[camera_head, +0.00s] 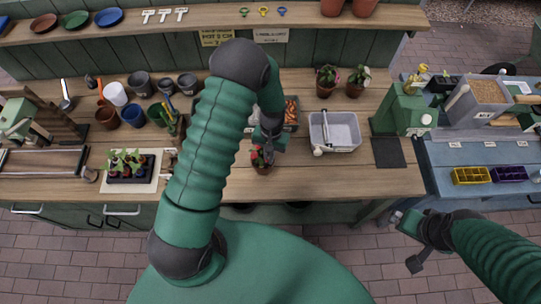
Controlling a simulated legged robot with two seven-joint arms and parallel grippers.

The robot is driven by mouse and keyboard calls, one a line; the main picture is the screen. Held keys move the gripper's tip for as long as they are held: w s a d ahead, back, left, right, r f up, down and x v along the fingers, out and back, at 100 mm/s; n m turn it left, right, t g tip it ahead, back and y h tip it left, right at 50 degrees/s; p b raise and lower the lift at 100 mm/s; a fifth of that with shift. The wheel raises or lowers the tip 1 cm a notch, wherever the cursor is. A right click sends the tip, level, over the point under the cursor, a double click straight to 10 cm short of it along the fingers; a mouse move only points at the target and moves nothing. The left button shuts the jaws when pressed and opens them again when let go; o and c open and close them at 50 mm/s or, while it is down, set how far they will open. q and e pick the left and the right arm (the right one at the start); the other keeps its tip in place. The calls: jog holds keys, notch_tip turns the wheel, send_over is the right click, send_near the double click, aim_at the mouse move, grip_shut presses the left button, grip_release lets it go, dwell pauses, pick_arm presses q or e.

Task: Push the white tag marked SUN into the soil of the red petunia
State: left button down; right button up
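A small plant with red flowers (257,157) stands in a terracotta pot (262,169) near the front edge of the wooden bench, at mid picture. My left gripper (267,147) points down right above this plant, close to its flowers. Its fingers are dark and small, so I cannot tell whether they are open or what they hold. No tag marked SUN can be made out at the pot. Three white T-shaped tags (164,16) lie on the upper shelf, their writing unreadable. My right gripper (413,243) is open and empty, in front of the bench at the right.
A grey tub (345,131) sits right of the plant, with two potted plants (327,81) behind it. A seedling tray (132,166) and several pots stand at the left. A green press-like device (404,108) stands at the right. Bare bench (320,178) lies right of the plant.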

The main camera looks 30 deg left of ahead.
aim_at(269, 167)
pick_arm(q)
jog(key=shift+a+f+b, duration=0.15)
jog(key=shift+f+b, duration=0.15)
jog(key=shift+f, duration=0.3)
jog(key=shift+a+f+b, duration=0.15)
jog(key=shift+f+b, duration=0.15)
jog(key=shift+f, duration=0.25)
jog(key=shift+d+f, duration=0.1)
jog(key=shift+f, duration=0.25)
jog(key=shift+d, duration=0.25)
jog(key=shift+a, duration=0.1)
jog(key=c, duration=1.6)
grip_release()
jog(key=shift+a, duration=0.15)
jog(key=shift+o, duration=0.2)
